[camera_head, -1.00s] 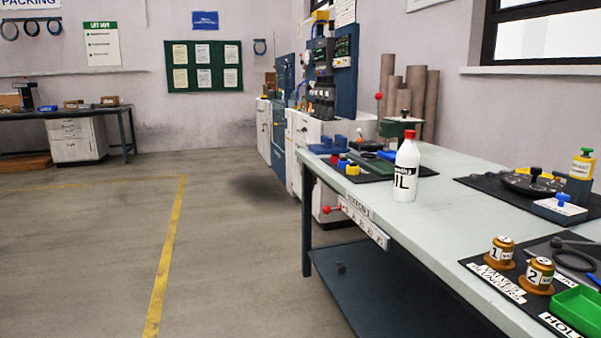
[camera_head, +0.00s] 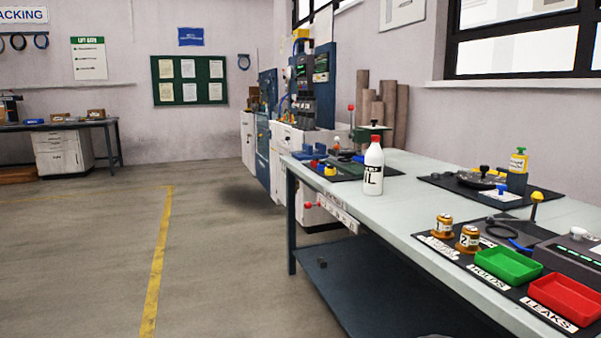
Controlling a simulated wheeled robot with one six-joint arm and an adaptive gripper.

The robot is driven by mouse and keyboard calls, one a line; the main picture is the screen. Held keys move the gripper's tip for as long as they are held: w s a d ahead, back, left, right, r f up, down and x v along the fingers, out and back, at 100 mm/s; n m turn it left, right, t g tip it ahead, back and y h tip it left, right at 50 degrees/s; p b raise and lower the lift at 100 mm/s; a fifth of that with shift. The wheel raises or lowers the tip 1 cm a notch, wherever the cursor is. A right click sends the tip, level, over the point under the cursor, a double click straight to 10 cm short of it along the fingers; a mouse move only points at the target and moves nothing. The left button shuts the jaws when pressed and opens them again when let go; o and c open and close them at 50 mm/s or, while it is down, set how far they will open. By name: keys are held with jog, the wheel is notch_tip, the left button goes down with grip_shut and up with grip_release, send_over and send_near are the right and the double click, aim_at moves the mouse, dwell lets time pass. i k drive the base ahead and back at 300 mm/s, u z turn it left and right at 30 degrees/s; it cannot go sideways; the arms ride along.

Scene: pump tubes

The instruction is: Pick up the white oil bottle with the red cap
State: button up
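The white oil bottle (camera_head: 372,172) with its red cap stands upright on the long pale workbench (camera_head: 400,214), near its front edge and towards its far end. Black lettering shows on its side. A black mat with small coloured parts lies behind it to the left. My gripper is not in view, and nothing is seen touching the bottle.
A green tray (camera_head: 506,265), a red tray (camera_head: 566,298) and two small brass canisters (camera_head: 456,232) sit at the bench's near end. The floor (camera_head: 215,260) left of the bench is clear.

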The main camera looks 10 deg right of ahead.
aim_at(374, 157)
jog(key=u, duration=0.1)
jog(key=i, duration=1)
